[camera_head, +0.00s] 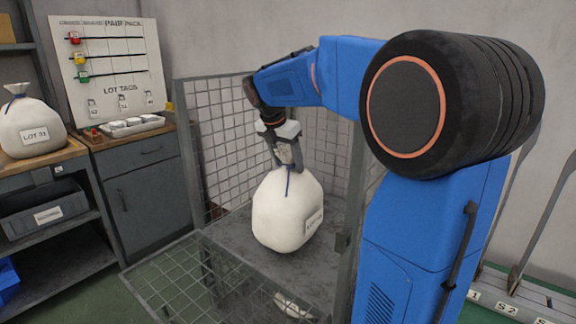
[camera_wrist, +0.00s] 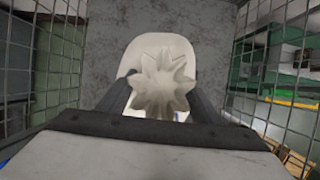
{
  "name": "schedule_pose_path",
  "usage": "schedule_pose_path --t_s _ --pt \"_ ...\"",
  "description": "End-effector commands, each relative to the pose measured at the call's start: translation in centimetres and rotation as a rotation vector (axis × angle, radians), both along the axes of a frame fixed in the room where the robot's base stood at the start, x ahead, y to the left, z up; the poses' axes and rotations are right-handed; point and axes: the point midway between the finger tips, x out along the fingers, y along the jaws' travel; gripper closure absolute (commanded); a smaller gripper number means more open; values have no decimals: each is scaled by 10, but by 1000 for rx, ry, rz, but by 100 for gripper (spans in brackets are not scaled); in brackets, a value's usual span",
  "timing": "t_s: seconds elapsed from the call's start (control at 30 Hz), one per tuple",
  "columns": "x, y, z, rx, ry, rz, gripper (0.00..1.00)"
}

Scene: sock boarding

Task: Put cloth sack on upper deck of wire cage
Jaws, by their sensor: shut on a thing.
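The cream cloth sack (camera_head: 285,215) has a blue tie and a printed label, and hangs upright below my gripper (camera_head: 287,160). My gripper is shut on its gathered neck; in the wrist view the pleated neck of the sack (camera_wrist: 163,82) shows between the two dark fingers. The sack is inside the wire cage (camera_head: 222,125), over the grey upper deck (camera_head: 222,238). Its bottom is at or very near the deck; I cannot tell whether it touches. The deck also shows in the wrist view (camera_wrist: 108,40).
Mesh walls stand close on both sides, and a mesh panel (camera_head: 190,275) lies folded out in front. A pale thing (camera_head: 292,305) shows lower in the cage. Another sack (camera_head: 30,125) stands on the left bench. A cabinet (camera_head: 140,185) is beside the cage.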

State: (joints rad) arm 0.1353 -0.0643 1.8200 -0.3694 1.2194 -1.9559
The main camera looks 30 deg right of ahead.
Motion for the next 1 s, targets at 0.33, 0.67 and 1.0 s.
schedule_pose_path --t_s 0.33,0.67,1.0 --pt "0 0 -11 0 -2 -1 100" --pt "0 0 -13 0 0 -1 23" --pt "-1 2 -5 0 -2 0 23"
